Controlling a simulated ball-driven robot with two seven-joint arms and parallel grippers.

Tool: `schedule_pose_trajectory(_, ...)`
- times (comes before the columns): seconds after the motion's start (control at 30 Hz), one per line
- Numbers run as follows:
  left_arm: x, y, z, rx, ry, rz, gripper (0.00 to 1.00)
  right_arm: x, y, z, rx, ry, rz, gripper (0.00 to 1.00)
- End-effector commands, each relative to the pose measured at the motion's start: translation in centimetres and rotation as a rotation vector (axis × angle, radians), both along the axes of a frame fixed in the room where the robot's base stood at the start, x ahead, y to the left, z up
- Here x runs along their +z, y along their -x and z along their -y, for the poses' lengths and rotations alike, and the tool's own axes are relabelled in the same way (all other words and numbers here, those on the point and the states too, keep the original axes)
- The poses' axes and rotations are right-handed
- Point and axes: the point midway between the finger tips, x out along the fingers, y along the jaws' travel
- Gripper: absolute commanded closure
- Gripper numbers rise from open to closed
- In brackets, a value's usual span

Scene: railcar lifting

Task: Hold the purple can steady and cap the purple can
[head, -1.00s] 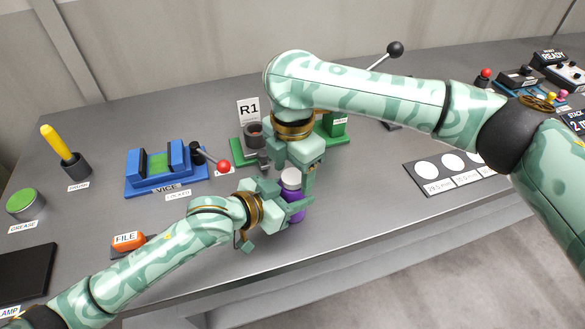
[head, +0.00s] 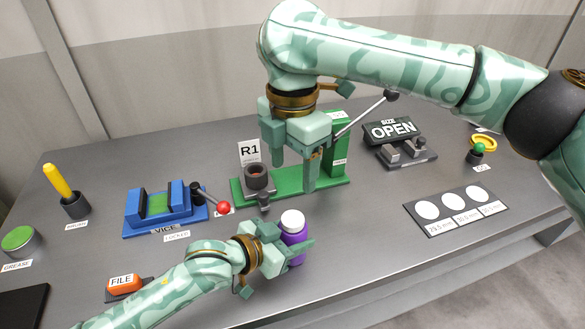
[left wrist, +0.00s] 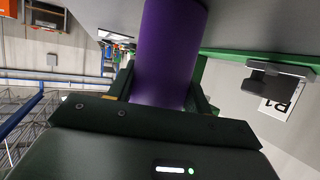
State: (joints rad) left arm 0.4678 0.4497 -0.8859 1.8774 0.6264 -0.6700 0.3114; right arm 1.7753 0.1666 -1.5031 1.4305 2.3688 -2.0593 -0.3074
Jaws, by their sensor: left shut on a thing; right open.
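The purple can (head: 296,241) stands upright near the table's front edge, with a white cap (head: 292,218) seated on its top. My left gripper (head: 290,252) is shut around the can's body from the left. In the left wrist view the purple can (left wrist: 168,55) fills the space between the fingers; its cap is out of that view. My right gripper (head: 294,180) is open and empty, pointing down above and behind the can, in front of the green stand. It is apart from the can and the cap.
The green R1 stand (head: 330,172) is behind the can. A size gauge (head: 400,146) and a card of white discs (head: 455,211) lie right. Table right of the can is clear.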

Motion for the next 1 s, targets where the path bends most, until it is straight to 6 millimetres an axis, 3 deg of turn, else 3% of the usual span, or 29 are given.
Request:
schedule_pose_trajectory(0.07,-0.1,0.0,0.0,0.000,-0.002,-0.001,1.00,0.0,0.0,0.0,0.000,0.000,0.000,0.38)
schedule_pose_trajectory(0.1,-0.1,0.0,0.0,0.000,-0.002,-0.001,0.45,0.0,0.0,0.0,0.000,0.000,0.000,0.38)
schedule_pose_trajectory(0.17,-0.1,0.0,0.0,0.000,-0.002,-0.001,0.28,0.0,0.0,0.0,0.000,0.000,0.000,0.38)
schedule_pose_trajectory(0.2,-0.1,0.0,0.0,0.000,-0.001,-0.001,0.25,0.0,0.0,0.0,0.000,0.000,0.000,0.38)
schedule_pose_trajectory(0.57,0.3,0.4,-0.5,0.001,-0.001,0.000,0.25,0.3,0.0,0.0,0.000,0.000,0.003,0.38)
schedule_pose_trajectory(0.73,1.5,2.0,-2.4,0.000,-0.003,0.000,0.25,1.7,0.2,0.0,0.000,0.000,0.009,0.38)
schedule_pose_trajectory(1.0,4.0,6.0,-7.2,0.000,-0.004,-0.001,0.25,4.0,0.5,0.0,0.000,0.000,0.020,0.38)
